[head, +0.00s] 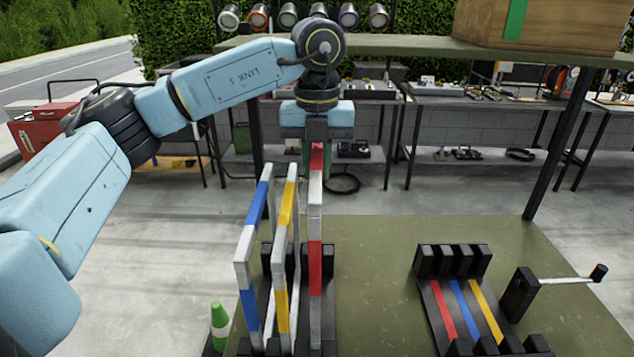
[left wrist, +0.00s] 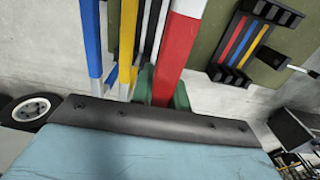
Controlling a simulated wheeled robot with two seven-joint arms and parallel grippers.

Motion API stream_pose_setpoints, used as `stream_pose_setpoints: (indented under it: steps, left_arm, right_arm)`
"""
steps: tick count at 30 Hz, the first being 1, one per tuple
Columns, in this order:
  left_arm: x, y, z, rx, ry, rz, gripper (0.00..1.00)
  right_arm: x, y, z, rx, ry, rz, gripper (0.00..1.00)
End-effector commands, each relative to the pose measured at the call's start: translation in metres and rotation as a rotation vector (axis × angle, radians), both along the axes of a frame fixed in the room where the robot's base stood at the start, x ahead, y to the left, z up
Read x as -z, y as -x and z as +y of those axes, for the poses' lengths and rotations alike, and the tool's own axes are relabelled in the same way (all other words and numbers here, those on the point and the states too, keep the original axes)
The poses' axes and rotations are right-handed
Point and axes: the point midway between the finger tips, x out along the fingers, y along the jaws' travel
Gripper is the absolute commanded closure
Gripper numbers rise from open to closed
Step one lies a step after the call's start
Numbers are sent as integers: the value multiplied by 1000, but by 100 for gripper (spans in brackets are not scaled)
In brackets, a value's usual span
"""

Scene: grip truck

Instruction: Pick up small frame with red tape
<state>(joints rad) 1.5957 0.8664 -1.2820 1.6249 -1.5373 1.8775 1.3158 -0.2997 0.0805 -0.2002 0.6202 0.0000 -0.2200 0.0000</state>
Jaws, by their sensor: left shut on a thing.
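The small frame with red tape (head: 315,225) stands upright in the black slotted rack (head: 327,262) on the green table, at the right end of a row of frames. My left gripper (head: 316,150) comes down from above and is shut on the top of this frame. The left wrist view shows the red and white bar (left wrist: 178,45) running up to the gripper's edge; the fingertips are mostly hidden there. A yellow-taped frame (head: 285,215) and a blue-taped frame (head: 255,225) stand just left of it. My right gripper is not in view.
A second black rack (head: 450,262) with red, blue and yellow stripes sits empty on the table's right, beside a black block with a crank handle (head: 570,280). A shelf (head: 400,44) with a wooden box (head: 540,25) spans above. A green-white cone (head: 219,325) stands at left.

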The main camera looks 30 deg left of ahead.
Motion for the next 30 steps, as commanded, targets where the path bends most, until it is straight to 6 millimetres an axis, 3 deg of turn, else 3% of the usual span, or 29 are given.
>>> stream_pose_setpoints:
  steps: [5,17,30]
  left_arm:
    - [-17,0,0,0,2,-4,100]
    - [-15,32,-20,4,2,-3,100]
    - [-14,118,-73,7,0,-4,100]
  right_arm:
    - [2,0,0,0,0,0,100]
    - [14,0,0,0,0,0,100]
    - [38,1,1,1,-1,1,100]
